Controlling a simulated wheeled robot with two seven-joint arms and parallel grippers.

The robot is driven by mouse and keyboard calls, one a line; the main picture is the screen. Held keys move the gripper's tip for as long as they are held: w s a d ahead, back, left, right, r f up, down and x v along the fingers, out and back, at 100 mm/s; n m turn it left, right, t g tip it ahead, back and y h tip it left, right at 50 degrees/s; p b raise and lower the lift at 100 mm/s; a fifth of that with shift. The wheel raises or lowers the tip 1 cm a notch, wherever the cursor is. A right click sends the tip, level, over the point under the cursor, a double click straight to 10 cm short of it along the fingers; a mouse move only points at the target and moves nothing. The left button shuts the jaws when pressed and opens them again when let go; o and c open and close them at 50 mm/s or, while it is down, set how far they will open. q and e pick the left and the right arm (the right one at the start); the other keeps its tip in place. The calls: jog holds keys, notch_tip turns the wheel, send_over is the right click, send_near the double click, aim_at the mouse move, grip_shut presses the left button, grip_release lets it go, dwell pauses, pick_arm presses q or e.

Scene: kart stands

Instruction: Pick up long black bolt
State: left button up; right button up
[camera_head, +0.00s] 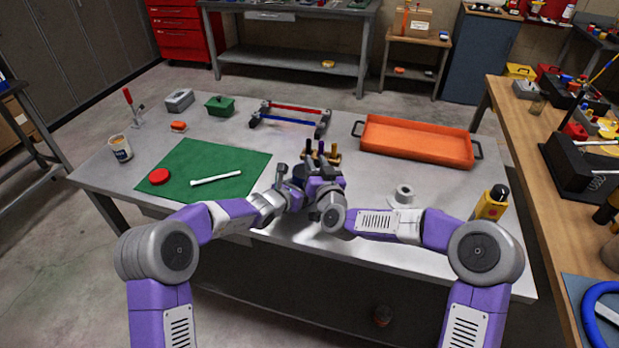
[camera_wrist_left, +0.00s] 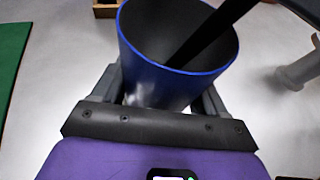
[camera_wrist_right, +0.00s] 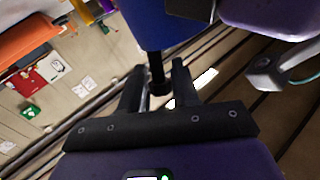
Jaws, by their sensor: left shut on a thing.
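My left gripper (camera_wrist_left: 160,90) is shut on a cup with a blue rim (camera_wrist_left: 128,62), gripping its wall from both sides. In the left wrist view a long black bar, seemingly the long black bolt (camera_wrist_left: 222,28), slants out of the cup to the upper right. In the right wrist view the black bolt (camera_wrist_right: 157,72) has its end between the fingers of my right gripper (camera_wrist_right: 158,90). Small gaps seem to show beside it. The blue cup wall (camera_wrist_right: 160,20) is just beyond. In the head view both grippers meet near the table's front middle, and my arms mostly hide the cup and bolt.
A wooden block with dark pegs (camera_head: 334,157) stands just behind the grippers. An orange tray (camera_head: 418,140) lies at back right. A green mat (camera_head: 200,160) with a white bar and red disc lies left. A grey round part (camera_head: 403,195) and a yellow bottle (camera_head: 490,205) stand right.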

grip_shut()
notch_tip(320, 180, up, 18)
dwell(0.6)
pick_arm(q)
jog(key=o, duration=1.1)
jog(key=shift+a, duration=0.1)
